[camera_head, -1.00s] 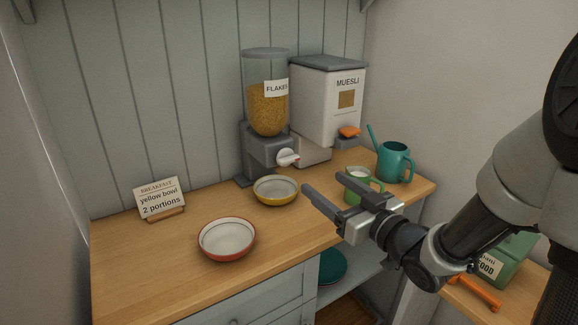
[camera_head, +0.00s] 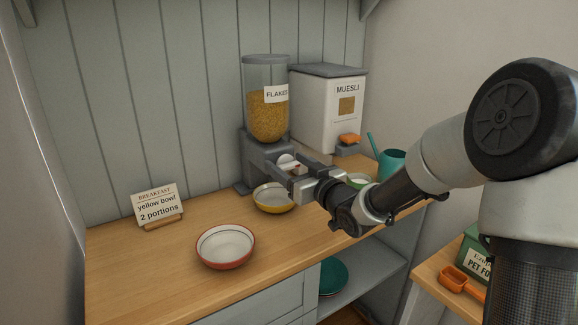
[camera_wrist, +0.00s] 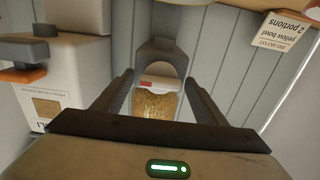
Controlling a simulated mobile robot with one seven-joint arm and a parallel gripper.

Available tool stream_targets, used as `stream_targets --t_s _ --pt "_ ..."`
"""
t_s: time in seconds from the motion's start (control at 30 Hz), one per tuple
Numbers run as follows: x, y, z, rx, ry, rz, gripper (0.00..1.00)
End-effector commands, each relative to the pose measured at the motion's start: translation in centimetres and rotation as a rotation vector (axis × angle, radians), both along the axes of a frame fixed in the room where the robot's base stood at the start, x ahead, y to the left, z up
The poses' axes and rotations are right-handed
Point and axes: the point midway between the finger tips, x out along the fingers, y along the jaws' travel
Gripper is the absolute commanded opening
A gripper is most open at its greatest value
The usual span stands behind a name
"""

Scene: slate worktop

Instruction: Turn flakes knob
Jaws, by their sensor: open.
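The flakes dispenser (camera_head: 268,115) stands at the back of the wooden worktop, with a clear hopper of golden flakes. Its white knob (camera_head: 286,160) is on the front of the grey base and partly hidden by my gripper (camera_head: 284,172). My gripper is open, its fingers pointing at the knob. In the inverted wrist view the knob (camera_wrist: 161,69) shows between the two fingers (camera_wrist: 160,84); contact cannot be told. The yellow bowl (camera_head: 264,206) sits below the dispenser front, partly behind my gripper, and looks empty. The card (camera_head: 157,203) reads "Breakfast, yellow bowl, 2 portions".
The muesli dispenser (camera_head: 328,108) with an orange knob (camera_head: 350,138) stands right of the flakes. A red-rimmed bowl (camera_head: 225,247) stands at the front left. Worktop left of it is clear.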

Motion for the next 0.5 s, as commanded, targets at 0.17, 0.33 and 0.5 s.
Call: stream_targets --t_s 0.17,0.33,0.5 --pt "0.03 0.02 0.00 0.000 0.000 0.000 0.66" --pt "0.02 0.00 0.00 0.000 0.000 0.000 0.45" --pt "0.01 -0.01 -0.01 0.000 0.000 0.000 0.24"
